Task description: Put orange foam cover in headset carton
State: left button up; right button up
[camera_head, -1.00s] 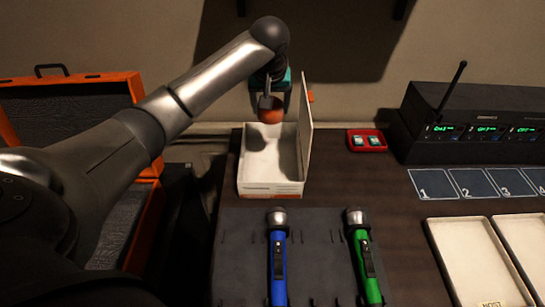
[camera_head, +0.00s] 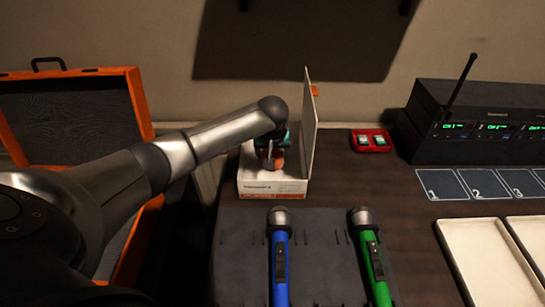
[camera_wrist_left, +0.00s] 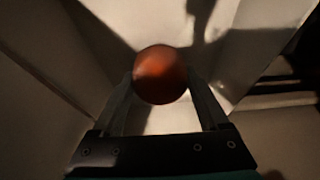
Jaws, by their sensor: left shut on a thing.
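The orange foam cover (camera_head: 276,160) is a small rounded piece held between the fingers of my left gripper (camera_head: 270,156). In the left wrist view the foam cover (camera_wrist_left: 160,75) sits between both fingertips of the gripper (camera_wrist_left: 161,88), with pale carton walls around it. The headset carton (camera_head: 272,187) is a white open box with its lid (camera_head: 309,125) standing up on the right. The gripper and cover are down within the carton's opening. The front wall hides part of them, and I cannot tell whether the cover touches the floor. My right gripper is not in view.
A blue microphone (camera_head: 280,258) and a green microphone (camera_head: 371,258) lie on a dark mat in front of the carton. A red tray (camera_head: 357,147) with small items is to the right. A black receiver (camera_head: 490,120) stands farther right. An orange case (camera_head: 140,105) is open at left.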

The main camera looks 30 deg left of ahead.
pick_arm(q)
jog(key=shift+f, duration=0.1)
jog(key=o, duration=1.2)
jog(key=shift+c, duration=0.2)
jog(key=shift+r, duration=0.25)
jog(key=p+v, duration=0.4)
jog(key=v, duration=0.7)
jog(key=shift+s+r, duration=0.15)
jog(key=shift+r, duration=0.2)
jog(key=shift+d, duration=0.1)
